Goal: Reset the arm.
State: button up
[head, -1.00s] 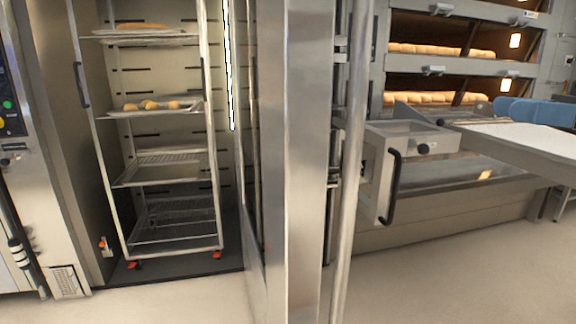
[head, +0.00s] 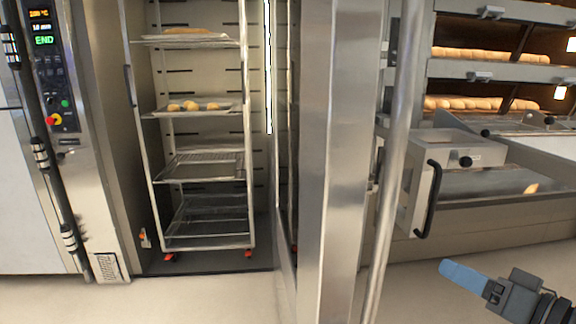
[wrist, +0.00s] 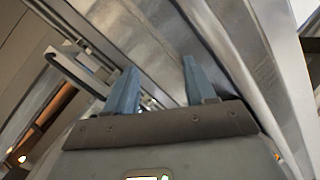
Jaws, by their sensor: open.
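My gripper (head: 463,277) shows at the lower right of the head view, with a blue finger pointing left above the floor. In the wrist view my gripper (wrist: 158,85) has its two blue fingers apart, with nothing between them. Beyond the fingers are blurred steel surfaces, a dark handle (wrist: 75,75) and a lit oven area at the lower left. My gripper touches nothing that I can see.
A tall steel door edge (head: 335,160) with a vertical bar stands mid-picture. Left of it, a wheeled rack (head: 205,243) with trays and bread stands in a cabinet. A control panel (head: 50,75) reads END. Deck ovens (head: 500,75) with loaves stand at the right. Floor is clear.

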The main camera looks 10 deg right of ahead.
jog(key=s+a+f+m+g+h+p, duration=0.1)
jog(key=s+a+f+m+h, duration=0.2)
jog(key=s+f, duration=0.45)
jog(key=s+a+f+g+h+p, duration=0.1)
jog(key=s+a+f+h, duration=0.35)
jog(key=s, duration=0.55)
jog(key=s+a+r+n, duration=0.1)
jog(key=s+r, duration=0.2)
jog(key=s, duration=0.3)
jog(key=s+a+r+n+t+p, duration=0.1)
jog(key=s+a+r+n, duration=0.1)
jog(key=s, duration=0.5)
jog(key=s+a+r+n+p, duration=0.1)
jog(key=s+r, duration=0.3)
jog(key=s, duration=0.3)
jog(key=shift+s+a+r+n+y, duration=0.15)
jog(key=shift+a+r+n+y, duration=0.15)
jog(key=shift+a+n+y, duration=0.1)
